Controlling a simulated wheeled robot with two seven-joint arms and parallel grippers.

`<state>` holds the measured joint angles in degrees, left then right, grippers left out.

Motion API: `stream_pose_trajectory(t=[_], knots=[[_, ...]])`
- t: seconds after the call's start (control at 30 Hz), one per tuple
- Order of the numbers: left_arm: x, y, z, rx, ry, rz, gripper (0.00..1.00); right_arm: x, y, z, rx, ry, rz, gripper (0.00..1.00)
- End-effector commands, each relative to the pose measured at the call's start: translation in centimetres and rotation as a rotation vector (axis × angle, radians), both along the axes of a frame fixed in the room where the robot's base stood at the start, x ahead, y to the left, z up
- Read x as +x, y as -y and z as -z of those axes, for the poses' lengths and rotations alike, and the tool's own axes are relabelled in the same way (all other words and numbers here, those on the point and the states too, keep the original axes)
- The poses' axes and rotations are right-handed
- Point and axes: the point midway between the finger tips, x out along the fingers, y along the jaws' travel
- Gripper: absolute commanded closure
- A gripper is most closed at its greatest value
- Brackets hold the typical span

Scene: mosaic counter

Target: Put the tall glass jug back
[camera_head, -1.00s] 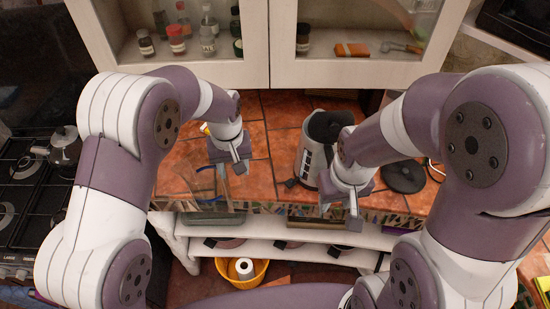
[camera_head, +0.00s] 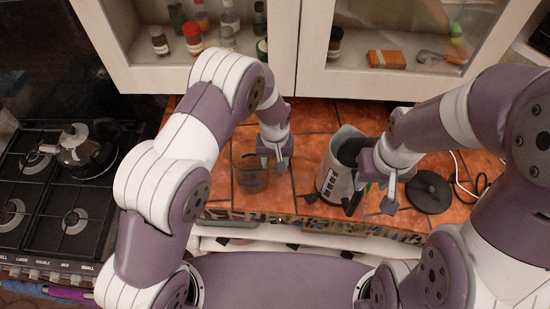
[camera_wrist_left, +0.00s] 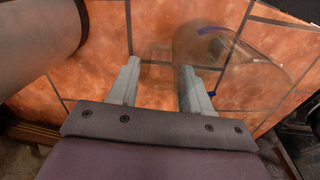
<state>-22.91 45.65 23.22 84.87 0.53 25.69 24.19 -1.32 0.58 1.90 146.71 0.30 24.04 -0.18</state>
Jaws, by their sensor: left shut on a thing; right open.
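The tall glass jug (camera_head: 249,172) is clear, with blue marks, and stands on or just above the tiled counter (camera_head: 305,115); I cannot tell which. In the left wrist view the jug (camera_wrist_left: 235,62) shows as a faint see-through shape tilted across the tiles. My left gripper (camera_head: 273,162) is at the jug's right side in the head view and is shut on it. The fingers (camera_wrist_left: 160,84) show apart in the wrist view, with the clear glass hard to make out between them. My right gripper (camera_head: 378,192) is open beside the silver kettle.
The silver kettle (camera_head: 333,168) with a dark handle stands right of the jug. A black round base (camera_head: 430,192) with a cord lies further right. A gas stove (camera_head: 60,195) with a pot (camera_head: 82,150) is at left. A glass-front cabinet (camera_head: 200,60) rises behind the counter.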

Motion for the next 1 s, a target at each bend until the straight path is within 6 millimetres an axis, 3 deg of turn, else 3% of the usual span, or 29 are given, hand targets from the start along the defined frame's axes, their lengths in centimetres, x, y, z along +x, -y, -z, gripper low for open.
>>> stream_pose_trajectory(t=[0.07,0.1,0.17,0.5,0.57,1.0], knots=[[0.0,0.0,0.4,0.000,0.001,0.000,1.00,0.0,0.0,0.4,0.000,0.000,0.000,0.57],[0.0,0.0,0.3,0.000,0.000,0.000,0.45,0.0,0.0,0.3,0.000,0.000,0.000,0.57],[0.0,0.0,0.3,0.000,0.000,0.000,0.26,0.0,0.0,0.2,0.000,0.000,0.000,0.57],[0.0,0.0,-0.4,0.000,0.000,0.000,0.26,0.0,0.0,-0.3,0.000,0.000,0.000,0.57],[0.1,0.0,-0.6,-0.001,0.003,0.000,0.26,0.0,0.0,0.5,0.000,0.001,0.000,0.57],[0.0,-0.1,-10.1,-0.002,0.004,0.000,0.26,0.0,0.0,4.3,0.000,0.000,0.000,0.57]])
